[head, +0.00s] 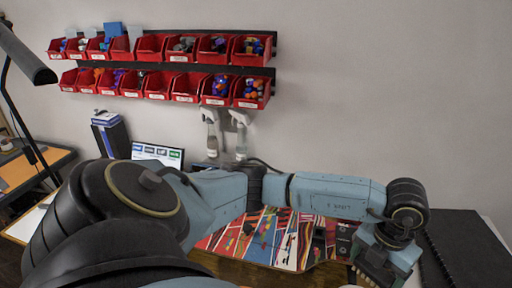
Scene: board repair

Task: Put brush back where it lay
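I cannot make out the brush in the head view. My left arm reaches in from the left and stretches across the middle of the picture. My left gripper (370,279) points down at the lower right, near the right end of the board (262,238). Its fingertips are cut off by the bottom edge, so I cannot tell if it is open or holds anything. The colourful patterned board lies on the bench, partly hidden by my arm. My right gripper is not in view.
Red bins (186,88) hang in two rows on the wall. Two spray bottles (211,138) stand behind my arm, beside a monitor (157,154). A black flat item (470,250) lies at the right. A dark lamp (25,55) stands at the left.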

